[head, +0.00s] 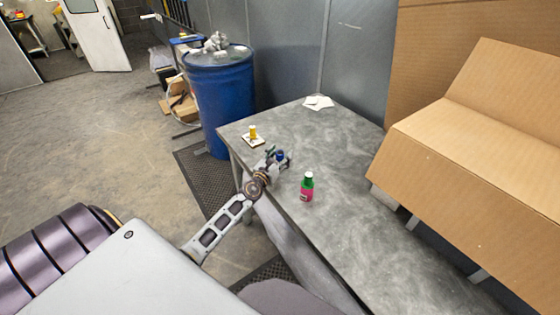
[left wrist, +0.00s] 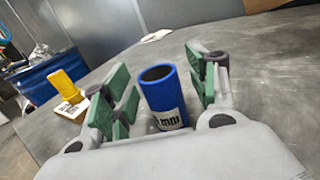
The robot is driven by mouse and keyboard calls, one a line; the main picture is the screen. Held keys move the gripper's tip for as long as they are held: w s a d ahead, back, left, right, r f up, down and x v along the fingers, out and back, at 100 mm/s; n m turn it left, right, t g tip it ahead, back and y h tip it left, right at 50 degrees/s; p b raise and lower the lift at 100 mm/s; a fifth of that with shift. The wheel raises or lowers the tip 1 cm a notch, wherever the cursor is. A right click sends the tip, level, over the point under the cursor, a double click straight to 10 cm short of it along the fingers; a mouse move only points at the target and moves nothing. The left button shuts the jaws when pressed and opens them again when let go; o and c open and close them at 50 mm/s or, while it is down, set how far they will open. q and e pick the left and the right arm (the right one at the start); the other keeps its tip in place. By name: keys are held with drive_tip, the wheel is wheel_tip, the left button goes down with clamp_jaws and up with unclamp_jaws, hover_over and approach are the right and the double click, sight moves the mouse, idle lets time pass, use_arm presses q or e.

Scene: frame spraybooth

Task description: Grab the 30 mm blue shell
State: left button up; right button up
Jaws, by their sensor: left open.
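The blue shell (left wrist: 163,93) is a short blue cylinder with an open dark top and a white printed label. It stands upright on the grey table (head: 335,190), between the two green-padded fingers of my left gripper (left wrist: 158,98) in the left wrist view. The gripper is open, with a visible gap on the right of the shell; contact on the left is hard to tell. In the head view the blue shell (head: 281,155) shows small at my left gripper (head: 277,160), near the table's left edge. My right gripper is not in view.
A green bottle with a pink label (head: 307,187) stands nearer. White papers (head: 318,102) lie at the far end. A cardboard box (head: 480,150) borders the right; a blue drum (head: 222,100) stands behind.

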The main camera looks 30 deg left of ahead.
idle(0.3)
use_arm(q)
drive_tip(key=shift+c, duration=0.5)
drive_tip(key=c, duration=0.9)
drive_tip(key=shift+c, duration=0.8)
drive_tip(key=shift+r, duration=0.15)
wheel_tip(320, 180, up, 5)
drive_tip(key=p, duration=0.4)
drive_tip(key=shift+f, duration=0.2)
wheel_tip(320, 180, up, 4)
drive_tip(key=p, duration=0.3)
drive_tip(key=shift+f+p, duration=0.15)
drive_tip(key=shift+p, duration=0.15)
drive_tip(key=shift+r+p, duration=0.6)
drive_tip(key=shift+r, duration=0.1)
